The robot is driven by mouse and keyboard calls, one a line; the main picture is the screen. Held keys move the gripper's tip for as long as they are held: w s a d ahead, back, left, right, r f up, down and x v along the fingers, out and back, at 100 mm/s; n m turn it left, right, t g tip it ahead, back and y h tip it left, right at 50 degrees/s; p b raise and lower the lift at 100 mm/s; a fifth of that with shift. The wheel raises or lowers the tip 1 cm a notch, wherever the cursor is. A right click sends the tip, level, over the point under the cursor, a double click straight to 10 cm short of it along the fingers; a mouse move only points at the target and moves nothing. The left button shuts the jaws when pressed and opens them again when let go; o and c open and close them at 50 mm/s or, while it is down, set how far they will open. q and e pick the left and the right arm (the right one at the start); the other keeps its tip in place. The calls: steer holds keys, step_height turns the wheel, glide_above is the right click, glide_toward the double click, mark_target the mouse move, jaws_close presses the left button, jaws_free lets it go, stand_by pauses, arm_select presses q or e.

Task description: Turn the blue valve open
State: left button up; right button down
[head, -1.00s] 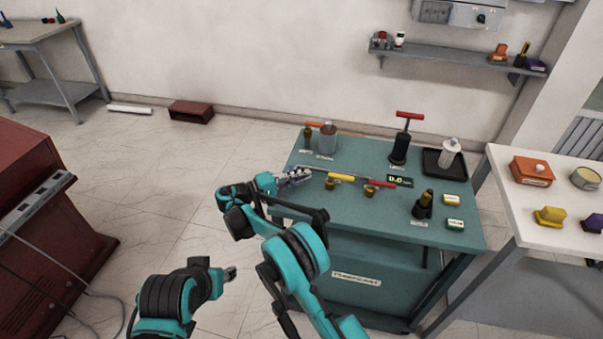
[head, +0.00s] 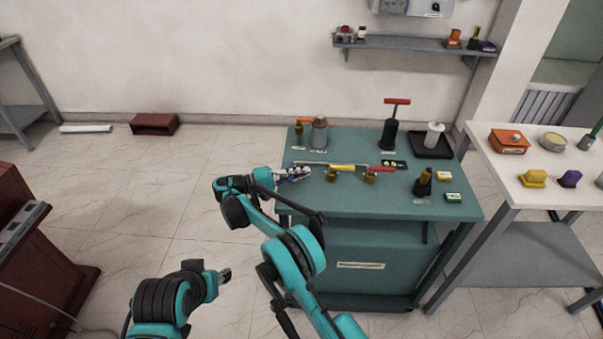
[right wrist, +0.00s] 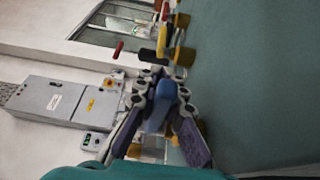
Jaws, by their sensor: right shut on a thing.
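The blue valve handle (right wrist: 160,106) is between the fingers of my right gripper in the right wrist view; the gripper (right wrist: 163,90) is shut on it. In the head view my right gripper (head: 293,173) is at the left end of the pipe on the green table (head: 400,205) and mostly hides the blue handle. Along the pipe to the right are a yellow valve handle (head: 341,167) and a red valve handle (head: 381,169). My left gripper (head: 223,275) hangs low in front of the table; its finger gap is too small to judge.
A grey bottle (head: 319,134), a black pump with a red handle (head: 390,130) and a black tray (head: 449,148) stand behind the pipe. A white table (head: 490,165) stands at the right, a red cabinet (head: 20,270) at the left.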

steer(key=c, duration=1.6)
jaws_free()
steer(key=shift+o, duration=0.2)
steer(key=v, duration=0.7)
steer(key=shift+a, duration=0.2)
